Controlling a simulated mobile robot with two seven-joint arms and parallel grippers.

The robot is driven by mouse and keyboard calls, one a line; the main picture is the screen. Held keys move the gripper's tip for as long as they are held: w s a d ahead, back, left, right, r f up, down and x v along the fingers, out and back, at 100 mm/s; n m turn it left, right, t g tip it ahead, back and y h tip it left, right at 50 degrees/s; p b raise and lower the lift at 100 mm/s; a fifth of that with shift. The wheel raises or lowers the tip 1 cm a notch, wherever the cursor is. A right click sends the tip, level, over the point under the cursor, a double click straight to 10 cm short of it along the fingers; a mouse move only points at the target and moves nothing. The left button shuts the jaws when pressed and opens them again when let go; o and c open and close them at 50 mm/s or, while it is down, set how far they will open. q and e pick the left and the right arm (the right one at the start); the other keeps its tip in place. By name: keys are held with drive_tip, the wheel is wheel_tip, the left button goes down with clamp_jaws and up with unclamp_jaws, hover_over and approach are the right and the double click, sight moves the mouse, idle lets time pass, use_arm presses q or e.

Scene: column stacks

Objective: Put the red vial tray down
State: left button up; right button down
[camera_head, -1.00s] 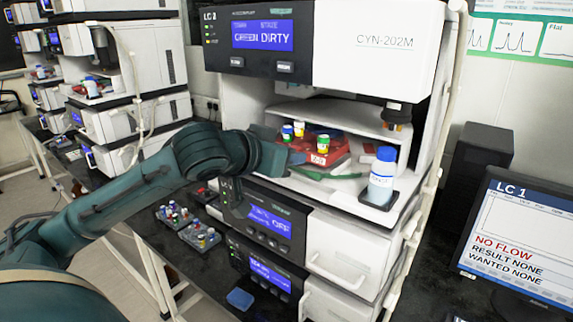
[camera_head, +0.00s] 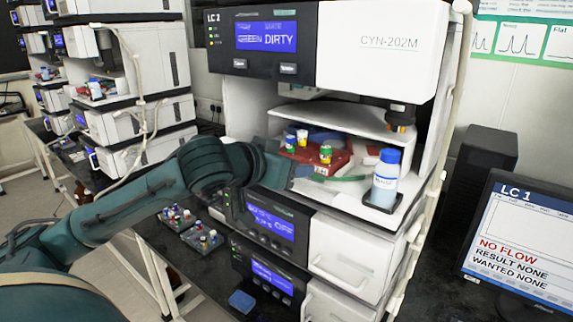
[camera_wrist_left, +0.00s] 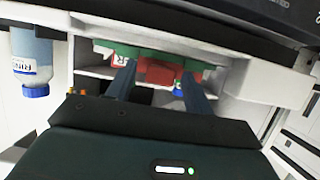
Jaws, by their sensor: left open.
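The gripper is open around the tray's near part. In the head view my left gripper (camera_head: 298,172) reaches in from the left, its fingertips partly hidden. My right gripper is out of view.
A blue-capped bottle (camera_head: 385,180) stands at the shelf's front right corner, also in the left wrist view (camera_wrist_left: 32,62). Two grey vial trays (camera_head: 203,238) and a blue block (camera_head: 241,301) are on the black bench below. A monitor (camera_head: 520,240) stands at right.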

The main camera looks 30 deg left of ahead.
use_arm(q)
drive_tip(key=shift+r, duration=0.2)
drive_tip(key=d+b+v, duration=0.1)
drive_tip(key=b+v, duration=0.6)
drive_tip(key=v, duration=0.5)
drive_tip(key=shift+a, duration=0.45)
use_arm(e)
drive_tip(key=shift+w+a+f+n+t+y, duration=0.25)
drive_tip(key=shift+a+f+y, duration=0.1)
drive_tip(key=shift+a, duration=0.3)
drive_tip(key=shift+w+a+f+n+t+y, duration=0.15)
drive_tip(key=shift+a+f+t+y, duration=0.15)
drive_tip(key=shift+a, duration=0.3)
use_arm(q)
drive_tip(key=shift+f, duration=0.1)
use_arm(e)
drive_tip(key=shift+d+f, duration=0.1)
